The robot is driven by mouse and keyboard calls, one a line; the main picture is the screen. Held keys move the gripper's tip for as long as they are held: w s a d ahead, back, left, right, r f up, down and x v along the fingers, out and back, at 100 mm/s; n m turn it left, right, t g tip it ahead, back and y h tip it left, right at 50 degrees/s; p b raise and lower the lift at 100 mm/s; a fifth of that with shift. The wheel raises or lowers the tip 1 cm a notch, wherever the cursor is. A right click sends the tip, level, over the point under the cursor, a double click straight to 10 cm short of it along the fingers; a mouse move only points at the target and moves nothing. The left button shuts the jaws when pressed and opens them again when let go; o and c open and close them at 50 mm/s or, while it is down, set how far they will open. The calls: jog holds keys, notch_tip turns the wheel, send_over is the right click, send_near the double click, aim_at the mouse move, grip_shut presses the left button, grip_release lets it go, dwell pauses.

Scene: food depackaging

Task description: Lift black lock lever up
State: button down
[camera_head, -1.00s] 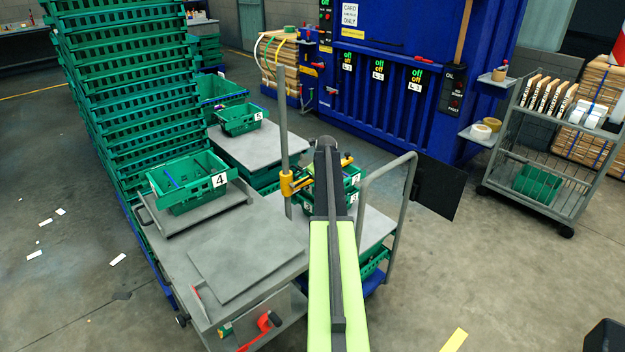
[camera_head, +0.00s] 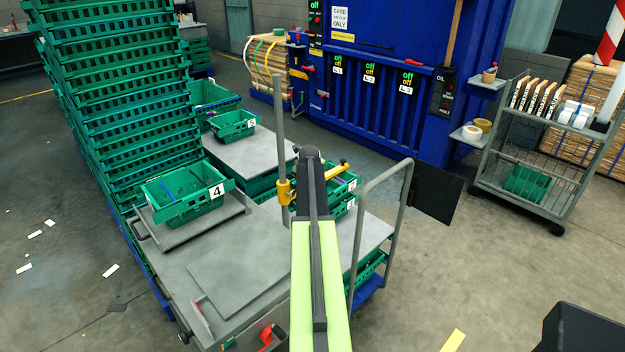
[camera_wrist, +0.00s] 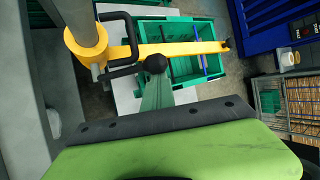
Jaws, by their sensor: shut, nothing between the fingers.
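A grey upright post (camera_head: 281,130) carries a yellow clamp (camera_head: 284,192) with a yellow bar (camera_head: 331,172) reaching right. In the wrist view, the clamp collar (camera_wrist: 87,50) sits around the post at upper left. A black bent lever (camera_wrist: 136,42) loops from the collar over the yellow bar's near end. My gripper (camera_wrist: 155,64) appears as a tapered green piece with a rounded black tip, shut and empty. Its tip lies just right of the lever and overlaps the bar's lower edge in view; contact cannot be told. In the head view, my arm hides the gripper and lever.
Green crates (camera_wrist: 190,62) lie behind the yellow bar. A grey-topped cart (camera_head: 220,270) with crate 4 (camera_head: 186,196) stands left of my arm. A bent grey rail (camera_head: 365,220) rises close to its right. Open floor (camera_head: 480,260) lies farther right.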

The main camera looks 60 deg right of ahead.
jog(key=w+a+r+p, duration=0.1)
jog(key=a+r+p, duration=0.1)
jog(key=a, duration=0.3)
jog(key=shift+w+r+p, duration=0.15)
jog(key=shift+r+p, duration=0.25)
jog(key=shift+r, duration=0.25)
jog(key=shift+d+r+p, duration=0.1)
jog(key=shift+r+p, duration=0.7)
jog(key=shift+p, duration=0.05)
